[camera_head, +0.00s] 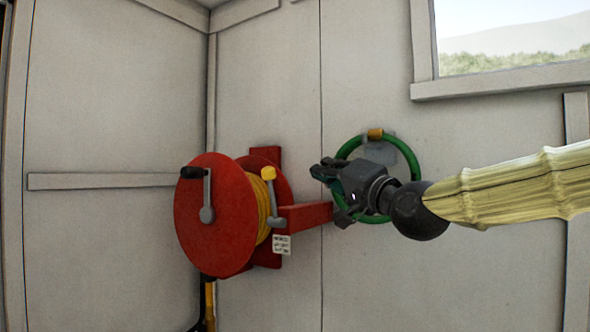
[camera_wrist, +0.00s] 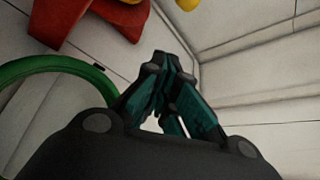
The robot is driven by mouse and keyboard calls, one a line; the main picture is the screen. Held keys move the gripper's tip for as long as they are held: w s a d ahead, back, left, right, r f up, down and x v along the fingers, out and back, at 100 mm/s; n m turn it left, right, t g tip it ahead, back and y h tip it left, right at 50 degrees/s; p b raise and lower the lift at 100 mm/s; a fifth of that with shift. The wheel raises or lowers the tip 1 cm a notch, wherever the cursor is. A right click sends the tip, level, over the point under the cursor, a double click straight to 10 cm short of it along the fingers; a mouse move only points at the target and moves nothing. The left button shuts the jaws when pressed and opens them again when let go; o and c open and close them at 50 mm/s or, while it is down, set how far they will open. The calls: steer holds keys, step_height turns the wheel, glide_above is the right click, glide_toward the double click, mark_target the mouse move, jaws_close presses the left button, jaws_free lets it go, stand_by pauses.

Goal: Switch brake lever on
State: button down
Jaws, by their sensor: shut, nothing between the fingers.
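The brake lever with a yellow knob (camera_head: 268,173) and a grey stem stands upright beside the red hose reel (camera_head: 218,215), above its red bracket. In the wrist view a yellow round part (camera_wrist: 187,4), which looks like the knob, shows at the top edge, cut off by the frame. My gripper (camera_head: 322,173) is to the right of the lever, apart from it, in front of the green ring. Its fingers are closed together and empty in the wrist view (camera_wrist: 165,65).
A green wheel-like ring (camera_head: 416,165) is on the wall behind my gripper. A small label (camera_head: 282,245) hangs under the lever. The red bracket (camera_head: 305,215) reaches right towards my gripper. A window (camera_head: 510,40) is at upper right.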

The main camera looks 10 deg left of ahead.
steer(key=r+p, duration=0.1)
steer(key=p, duration=0.5)
glide_above(271, 196)
steer(key=d, duration=0.4)
steer(key=shift+w+a+r, duration=0.15)
steer(key=shift+w+r, duration=0.05)
steer(key=shift+w, duration=0.15)
steer(key=shift+f, duration=0.1)
